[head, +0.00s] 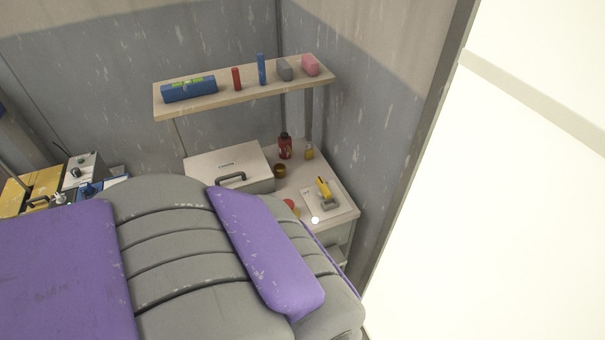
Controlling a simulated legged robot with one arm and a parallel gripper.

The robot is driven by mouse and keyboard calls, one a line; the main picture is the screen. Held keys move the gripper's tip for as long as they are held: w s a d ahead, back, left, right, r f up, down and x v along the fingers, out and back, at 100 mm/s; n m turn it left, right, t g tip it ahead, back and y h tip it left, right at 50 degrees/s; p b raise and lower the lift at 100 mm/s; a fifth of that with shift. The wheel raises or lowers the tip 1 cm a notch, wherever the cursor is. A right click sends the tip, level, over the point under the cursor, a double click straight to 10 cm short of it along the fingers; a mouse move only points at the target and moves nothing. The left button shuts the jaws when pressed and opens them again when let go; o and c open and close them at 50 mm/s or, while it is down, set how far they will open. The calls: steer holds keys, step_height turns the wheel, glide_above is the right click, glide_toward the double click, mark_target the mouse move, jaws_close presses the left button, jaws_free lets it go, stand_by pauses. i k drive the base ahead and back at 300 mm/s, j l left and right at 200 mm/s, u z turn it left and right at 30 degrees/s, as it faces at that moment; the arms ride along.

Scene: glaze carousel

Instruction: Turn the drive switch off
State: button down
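I cannot tell for certain which item is the drive switch. A grey control box (82,171) with a dark round knob stands at the left. Next to it is a blue box (88,189) with small fittings on top, partly hidden behind my body. On the right of the bench, a yellow lever-like part (323,189) rises from a pale plate with a grey piece beside it. The setting of any switch is too small to read. My gripper is not in view.
A bench (345,208) in the corner holds a white case (228,165), a red bottle (285,146) and small jars. A shelf (240,92) above carries a blue-green level (188,88) and small blocks. A yellow box (30,190) stands far left. A bright white panel (510,200) fills the right.

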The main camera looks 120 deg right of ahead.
mark_target(323, 192)
steer(key=z, duration=4.55)
steer(key=i+l, duration=0.1)
steer(key=i, duration=0.2)
